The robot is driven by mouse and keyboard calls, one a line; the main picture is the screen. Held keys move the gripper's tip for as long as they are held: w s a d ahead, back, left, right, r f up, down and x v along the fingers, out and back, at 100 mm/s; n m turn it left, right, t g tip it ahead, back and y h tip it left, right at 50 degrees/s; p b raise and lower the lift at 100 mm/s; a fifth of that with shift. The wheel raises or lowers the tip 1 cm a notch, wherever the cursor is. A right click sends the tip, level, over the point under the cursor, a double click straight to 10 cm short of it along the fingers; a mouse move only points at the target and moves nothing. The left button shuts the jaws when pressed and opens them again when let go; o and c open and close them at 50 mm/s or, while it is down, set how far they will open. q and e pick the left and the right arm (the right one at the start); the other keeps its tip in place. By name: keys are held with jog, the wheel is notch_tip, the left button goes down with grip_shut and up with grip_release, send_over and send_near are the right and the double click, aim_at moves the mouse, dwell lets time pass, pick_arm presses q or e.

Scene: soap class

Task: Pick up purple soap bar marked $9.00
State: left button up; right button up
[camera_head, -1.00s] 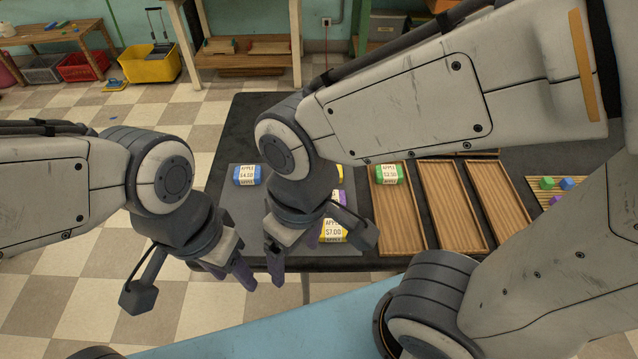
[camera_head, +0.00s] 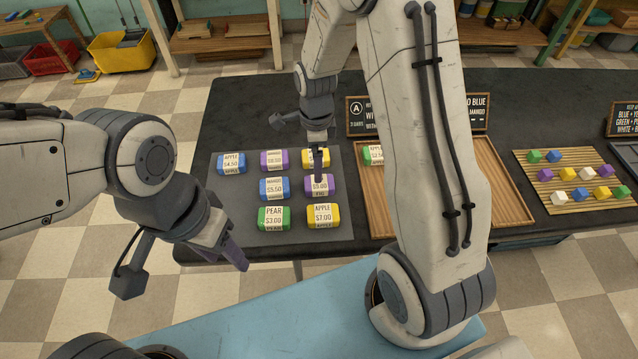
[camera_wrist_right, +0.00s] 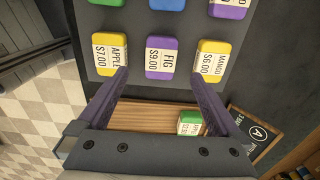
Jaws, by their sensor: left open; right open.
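The purple soap bar marked FIG $9.00 (camera_head: 321,186) lies on the dark grey mat (camera_head: 240,206), partly hidden by my right gripper (camera_head: 318,165) in the head view. In the right wrist view, the purple soap bar (camera_wrist_right: 162,58) lies label up, centred between the open fingertips of my right gripper (camera_wrist_right: 161,76). The fingers appear above it and apart from it. My left gripper (camera_head: 238,258) hangs at the front left, beyond the mat's front edge, open and empty.
Close neighbours are a yellow $7.00 bar (camera_head: 323,215), a yellow $6.00 bar (camera_wrist_right: 212,58) and a blue $5.50 bar (camera_head: 273,188). A wooden tray (camera_head: 376,213) with a green bar (camera_head: 374,155) stands to the right. A black sign (camera_head: 357,116) stands behind it.

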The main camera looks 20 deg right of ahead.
send_over(319, 185)
jog(key=f, duration=0.4)
jog(key=shift+w+a, duration=0.15)
jog(key=shift+w, duration=0.2)
jog(key=f, duration=0.5)
jog(key=shift+w+d+p, duration=0.1)
jog(key=shift+d+p, duration=0.2)
jog(key=shift+d, duration=0.05)
jog(key=c, duration=1.5)
